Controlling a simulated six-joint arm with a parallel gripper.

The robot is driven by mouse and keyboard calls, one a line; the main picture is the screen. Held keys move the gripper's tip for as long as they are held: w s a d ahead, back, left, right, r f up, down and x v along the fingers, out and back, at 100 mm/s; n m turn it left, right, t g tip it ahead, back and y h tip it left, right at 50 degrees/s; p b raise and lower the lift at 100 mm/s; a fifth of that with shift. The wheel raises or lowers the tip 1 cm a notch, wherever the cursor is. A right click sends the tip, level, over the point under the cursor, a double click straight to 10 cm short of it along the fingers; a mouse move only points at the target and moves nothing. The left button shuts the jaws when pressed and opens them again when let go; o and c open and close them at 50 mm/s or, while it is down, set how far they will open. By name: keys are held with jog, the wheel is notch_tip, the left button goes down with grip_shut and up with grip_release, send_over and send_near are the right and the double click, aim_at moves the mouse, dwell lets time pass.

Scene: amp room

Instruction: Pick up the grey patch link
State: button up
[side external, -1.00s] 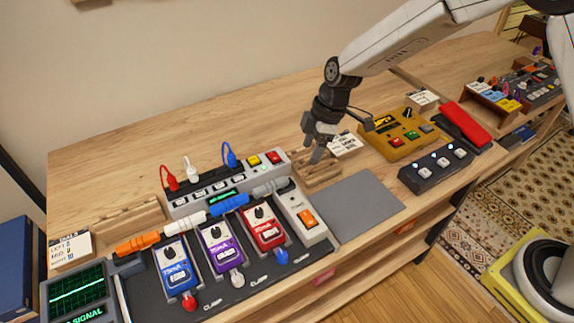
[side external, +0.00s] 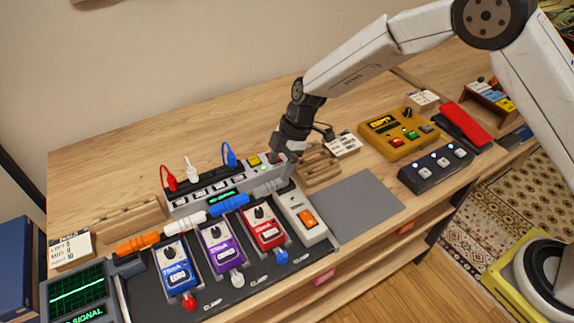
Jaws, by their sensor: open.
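The grey patch link (side external: 266,189) lies at the right end of a row of links along the back of the pedals. The row also holds a blue link (side external: 230,204), a white link (side external: 185,219) and an orange link (side external: 137,243). My gripper (side external: 281,174) is open and points down, just above and slightly right of the grey link's right end. In this view it overlaps the power strip's right end. I cannot tell whether the fingertips touch the link.
The power strip (side external: 203,187) with red, white and blue plugs stands behind the links. A wooden rack (side external: 318,168) is right of my gripper. Blue, purple and red pedals (side external: 221,246) stand in front. A grey mat (side external: 360,207) is bare.

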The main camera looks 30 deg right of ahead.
aim_at(272, 184)
jog(key=shift+x, duration=2)
jog(key=shift+a+f, duration=0.35)
jog(key=shift+f, duration=0.15)
jog(key=shift+f, duration=0.25)
grip_shut()
